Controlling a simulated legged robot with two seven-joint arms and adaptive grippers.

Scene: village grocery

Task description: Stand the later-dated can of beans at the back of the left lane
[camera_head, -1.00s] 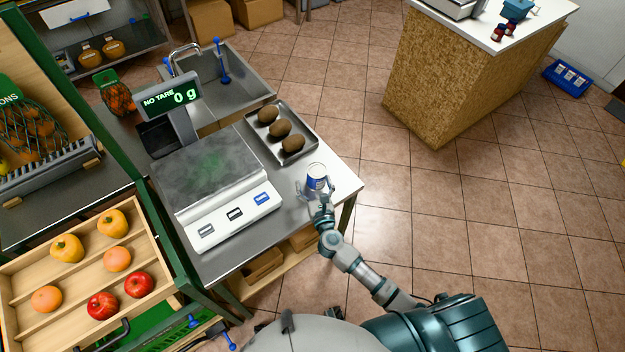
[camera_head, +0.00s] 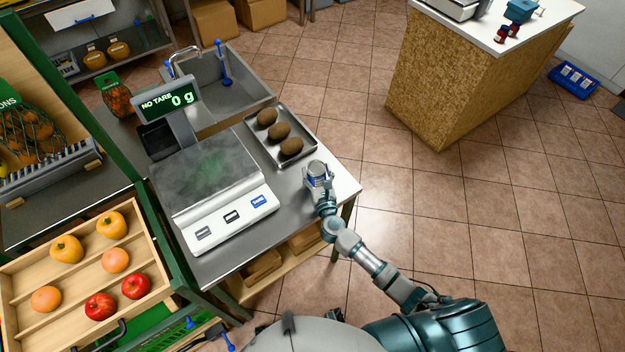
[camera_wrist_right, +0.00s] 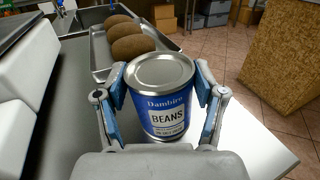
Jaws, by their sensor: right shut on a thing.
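A blue can of beans (camera_wrist_right: 163,100) with a silver lid stands upright between the fingers of my right gripper (camera_wrist_right: 162,112) in the right wrist view. The label reads "Dambire BEANS"; I cannot read a date on it. In the head view the same can (camera_head: 317,172) is at the right corner of the steel counter (camera_head: 290,195), with my right gripper (camera_head: 320,190) shut on it. Whether its base touches the counter is hard to tell. My left gripper is not in view. No second can and no lane that I can make out show.
A scale (camera_head: 215,180) reading 0 g stands left of the can. A metal tray (camera_head: 306,134) with three brown oval items lies just behind it. A sloped wooden rack (camera_head: 20,270) of fruit is at the left. A counter with a woven front (camera_head: 450,90) stands across open tiled floor.

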